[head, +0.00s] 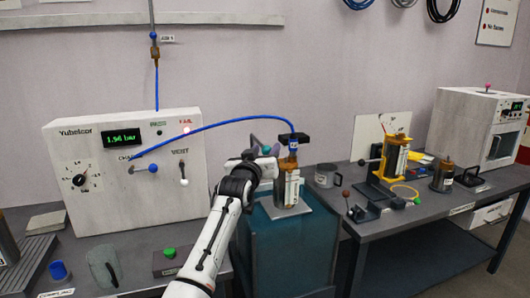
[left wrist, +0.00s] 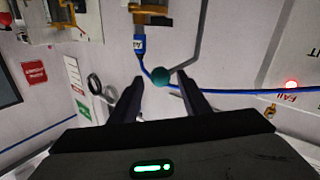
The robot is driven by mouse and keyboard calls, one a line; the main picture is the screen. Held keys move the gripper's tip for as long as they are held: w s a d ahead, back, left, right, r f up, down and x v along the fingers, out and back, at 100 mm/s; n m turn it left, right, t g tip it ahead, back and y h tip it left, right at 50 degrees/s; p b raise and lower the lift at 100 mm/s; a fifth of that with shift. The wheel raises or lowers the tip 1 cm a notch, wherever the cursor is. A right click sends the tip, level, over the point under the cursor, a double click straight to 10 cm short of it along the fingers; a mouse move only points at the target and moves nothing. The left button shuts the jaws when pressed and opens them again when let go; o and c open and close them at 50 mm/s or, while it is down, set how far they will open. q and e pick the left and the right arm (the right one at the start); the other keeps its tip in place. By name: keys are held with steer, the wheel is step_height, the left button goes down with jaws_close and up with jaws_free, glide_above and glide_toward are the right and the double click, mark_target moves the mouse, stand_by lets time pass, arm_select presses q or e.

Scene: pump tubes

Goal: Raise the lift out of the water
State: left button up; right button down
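The lift shows in the head view as a pale plate (head: 270,209) at the top of the dark teal water tank (head: 290,258). A metal pump unit (head: 290,190) stands on it, with a blue hose joined at its top. I cannot tell where the water surface lies. A teal ball knob (left wrist: 168,77) on a bent grey rod shows in the left wrist view. My left gripper (head: 268,163) is beside the pump unit in the head view. In the left wrist view its fingers (left wrist: 160,82) are apart, with the knob between or just beyond the tips; contact is unclear. My right gripper is out of view.
The white test box (head: 125,190) at left reads 1.96 bar with a red FAIL light lit. The blue hose (head: 215,125) arches from it to the pump unit.

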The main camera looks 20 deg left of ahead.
arm_select(q)
steer(key=shift+s+f, duration=0.1)
steer(key=shift+s+f, duration=0.1)
steer(key=shift+s, duration=0.45)
steer(key=s, duration=0.9)
steer(key=shift+b, duration=0.3)
steer(key=shift+d, duration=0.1)
steer(key=s+f+m+g, duration=0.1)
steer(key=s+f, duration=0.4)
steer(key=f, duration=0.4)
steer(key=s+d+f+m+g+h, duration=0.15)
steer(key=s+f, duration=0.35)
steer(key=f, duration=0.5)
steer(key=s+f+g, duration=0.2)
steer(key=s+f, duration=0.3)
steer(key=f, duration=0.4)
steer(key=s+d+f+g, duration=0.1)
steer(key=s+f, duration=0.5)
steer(key=s, duration=0.3)
steer(key=s+d+f+m+g+h, duration=0.1)
steer(key=s+f+g, duration=0.1)
steer(key=s+f, duration=0.4)
steer(key=s+d+f+m+g, duration=0.1)
steer(key=s+f, duration=0.4)
steer(key=s, duration=0.8)
steer(key=shift+s+f+g, duration=0.2)
steer(key=shift+f+g, duration=0.2)
steer(key=shift+g, duration=0.05)
steer(key=shift+d, duration=0.1)
